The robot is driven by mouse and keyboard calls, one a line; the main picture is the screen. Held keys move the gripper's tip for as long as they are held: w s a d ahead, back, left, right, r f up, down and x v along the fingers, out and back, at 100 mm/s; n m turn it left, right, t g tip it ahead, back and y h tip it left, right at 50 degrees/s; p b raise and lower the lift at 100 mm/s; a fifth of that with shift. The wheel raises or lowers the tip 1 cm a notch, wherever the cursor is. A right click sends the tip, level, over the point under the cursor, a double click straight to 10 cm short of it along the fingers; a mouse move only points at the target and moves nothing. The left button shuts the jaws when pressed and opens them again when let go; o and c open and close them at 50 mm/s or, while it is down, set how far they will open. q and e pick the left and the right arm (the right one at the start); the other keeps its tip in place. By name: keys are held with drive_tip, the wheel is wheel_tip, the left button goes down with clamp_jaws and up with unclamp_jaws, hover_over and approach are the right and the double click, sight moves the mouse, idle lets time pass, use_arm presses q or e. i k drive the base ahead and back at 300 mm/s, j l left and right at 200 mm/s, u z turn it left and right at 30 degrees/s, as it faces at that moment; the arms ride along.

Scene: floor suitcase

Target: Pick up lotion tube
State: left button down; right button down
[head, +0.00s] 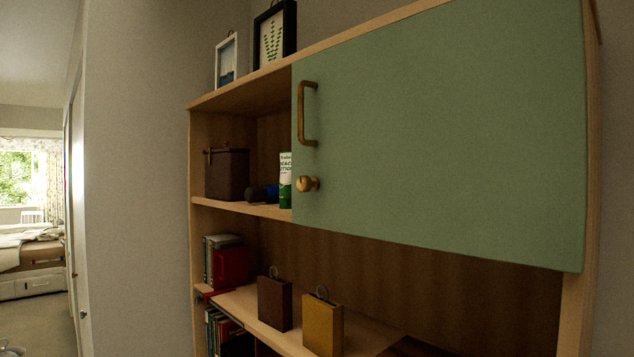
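The lotion tube (285,180) is a white and green upright container with dark lettering. It stands on the upper shelf of the wooden cabinet, and its right part is hidden behind the edge of the green door. A dark and blue cylindrical object (263,194) lies just left of it. Neither of my grippers shows in the head view.
The green door (440,130) with a brass handle (308,113) and knob (308,184) covers the cabinet's right side. A dark box (227,174) stands at the shelf's left. Below are books (224,262), a brown block (274,302) and a yellow block (322,325).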

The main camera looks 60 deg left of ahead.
sight(284, 188)
drive_tip(key=u, duration=1.9)
drive_tip(key=i+j+z, duration=0.1)
drive_tip(key=i+j, duration=0.2)
